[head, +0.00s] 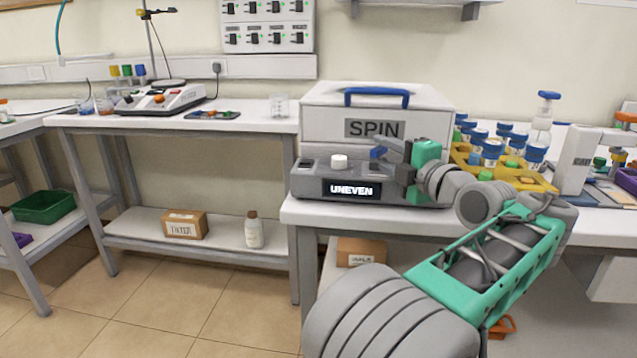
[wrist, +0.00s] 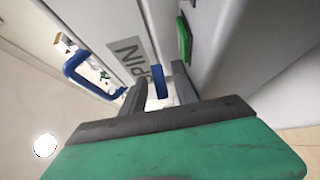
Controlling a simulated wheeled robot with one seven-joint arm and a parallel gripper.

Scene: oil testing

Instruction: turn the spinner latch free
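The spinner (head: 322,120) is a pale box on the bench, with a SPIN label on its front and a grey base whose display reads UNEVEN. Its blue latch (head: 378,152) shows at the lower right of the front. My gripper (head: 397,170) is at the latch. In the wrist view the latch (wrist: 159,77) stands between the tips of my gripper (wrist: 161,91), with a gap on each side. The fingers are open. The head view does not show clearly how deep the latch sits between them.
A blue lid handle (head: 377,92) stands on top of the spinner. A white knob (head: 339,161) is on its base. A yellow rack (head: 520,180) with blue-capped bottles stands close at right, beside my arm. Bench space left of the spinner holds a beaker (head: 279,106).

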